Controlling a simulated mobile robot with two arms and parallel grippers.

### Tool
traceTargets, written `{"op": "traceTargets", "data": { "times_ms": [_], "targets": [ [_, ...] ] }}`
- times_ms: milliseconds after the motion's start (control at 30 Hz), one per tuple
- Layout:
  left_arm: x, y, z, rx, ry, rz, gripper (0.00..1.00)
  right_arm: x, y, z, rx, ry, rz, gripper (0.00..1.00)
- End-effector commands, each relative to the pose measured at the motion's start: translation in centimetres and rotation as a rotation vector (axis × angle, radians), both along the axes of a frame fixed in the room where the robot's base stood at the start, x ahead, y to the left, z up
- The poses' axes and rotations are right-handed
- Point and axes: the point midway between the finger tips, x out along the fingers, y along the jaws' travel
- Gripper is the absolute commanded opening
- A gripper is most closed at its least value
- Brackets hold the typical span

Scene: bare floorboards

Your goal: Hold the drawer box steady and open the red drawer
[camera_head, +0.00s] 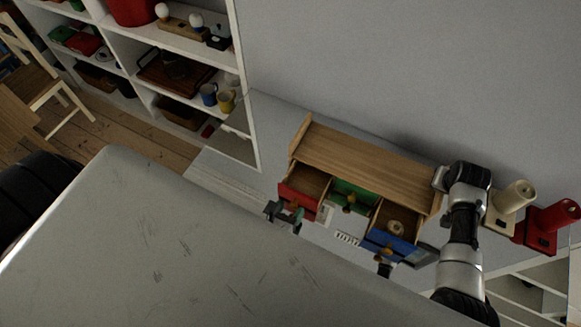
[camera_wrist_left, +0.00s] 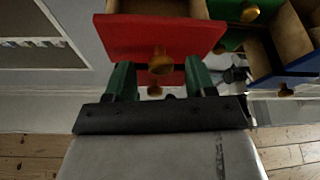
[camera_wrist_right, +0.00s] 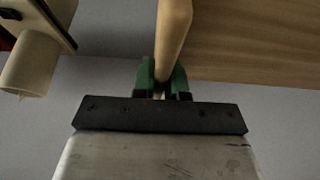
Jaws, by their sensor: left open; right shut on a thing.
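The wooden drawer box (camera_head: 365,158) sits against the grey wall. Its red drawer (camera_head: 300,191) at the left end is pulled out and looks empty; its red front with a gold knob shows in the left wrist view (camera_wrist_left: 130,36). My left gripper (camera_head: 284,216) is open just in front of that front, its fingers (camera_wrist_left: 161,82) spread below the upper knob on either side. A second red face with a knob shows lower there. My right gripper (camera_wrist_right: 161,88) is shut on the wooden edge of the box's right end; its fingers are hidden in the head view.
The blue drawer (camera_head: 388,243) is also out, with a pale ring-shaped thing inside. The green drawer (camera_head: 352,188) sits between them. A cream object (camera_head: 512,205) and a red one (camera_head: 550,226) stand right of my right arm. White shelves (camera_head: 250,85) stand at left.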

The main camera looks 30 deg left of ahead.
Motion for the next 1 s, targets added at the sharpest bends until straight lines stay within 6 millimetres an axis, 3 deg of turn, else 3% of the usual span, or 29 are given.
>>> {"op": "traceTargets", "data": {
  "times_ms": [300,500,1000],
  "targets": [
    [-6.4,0.5,2.4,0.001,0.004,-0.001,0.55,0.0,-0.1,0.0,-0.001,-0.001,-0.004,0.0],
    [-9.2,0.8,3.6,0.001,0.002,-0.001,0.55,0.0,-0.1,0.0,-0.001,-0.001,-0.004,0.0],
    [-10.1,0.8,4.0,0.0,0.001,0.0,0.55,0.1,-0.1,0.1,-0.001,-0.002,-0.004,0.0]
  ]
}}
